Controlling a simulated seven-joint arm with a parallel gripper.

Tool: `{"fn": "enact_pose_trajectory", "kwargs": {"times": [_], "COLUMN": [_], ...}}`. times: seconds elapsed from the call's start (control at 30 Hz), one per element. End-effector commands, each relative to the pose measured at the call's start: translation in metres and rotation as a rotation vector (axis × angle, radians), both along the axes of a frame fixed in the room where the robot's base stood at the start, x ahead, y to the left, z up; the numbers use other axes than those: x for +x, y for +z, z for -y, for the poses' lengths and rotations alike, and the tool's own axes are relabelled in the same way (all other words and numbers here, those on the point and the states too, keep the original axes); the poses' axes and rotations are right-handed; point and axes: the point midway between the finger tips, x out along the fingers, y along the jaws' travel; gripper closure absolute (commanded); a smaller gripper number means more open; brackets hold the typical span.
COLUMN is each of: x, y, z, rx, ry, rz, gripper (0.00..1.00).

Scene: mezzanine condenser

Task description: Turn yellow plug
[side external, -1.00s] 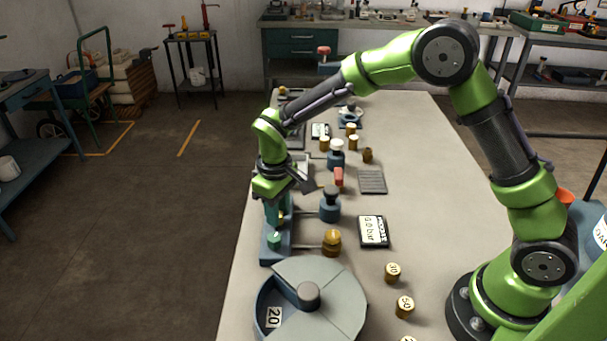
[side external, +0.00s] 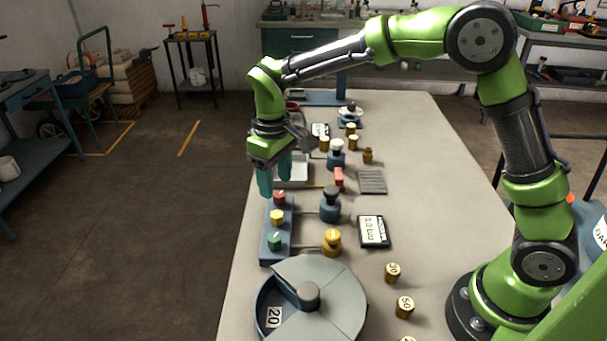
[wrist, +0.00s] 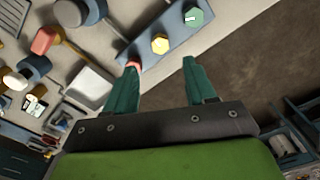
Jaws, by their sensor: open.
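The yellow plug (side external: 277,216) sits in the middle of a blue block (side external: 268,250), between a red plug (side external: 279,197) and a green plug (side external: 274,241). In the wrist view the yellow plug (wrist: 160,44) is a hexagonal knob, with the green plug (wrist: 193,17) beyond it. The red plug (wrist: 132,64) is partly hidden by the left finger there. My gripper (side external: 274,185) is open and empty, pointing down above the block's far end, apart from the yellow plug. Its fingertips (wrist: 160,66) show a wide gap in the wrist view.
A round sectored tray (side external: 340,290) is in front. Bare table (side external: 440,190) lies to the right.

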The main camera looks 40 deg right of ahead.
Motion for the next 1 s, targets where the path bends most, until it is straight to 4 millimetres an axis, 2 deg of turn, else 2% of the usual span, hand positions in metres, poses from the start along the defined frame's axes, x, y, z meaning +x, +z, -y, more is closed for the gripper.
{"fn": "enact_pose_trajectory", "kwargs": {"times": [0.03,0.2,0.4,0.87,0.93,1.0], "x": [0.001,0.001,0.0,0.001,0.003,-0.004], "y": [0.015,0.05,0.074,0.079,0.075,0.064], "z": [0.0,0.0,0.0,0.0,-0.001,0.0], "rx": [0.002,0.0,0.0,-0.001,0.004,0.013], "ry": [-0.001,0.0,0.0,-0.008,-0.021,-0.042], "rz": [0.007,0.005,0.002,0.004,0.016,0.014], "gripper": [0.45,0.45,0.45,0.45,0.45,0.45]}}
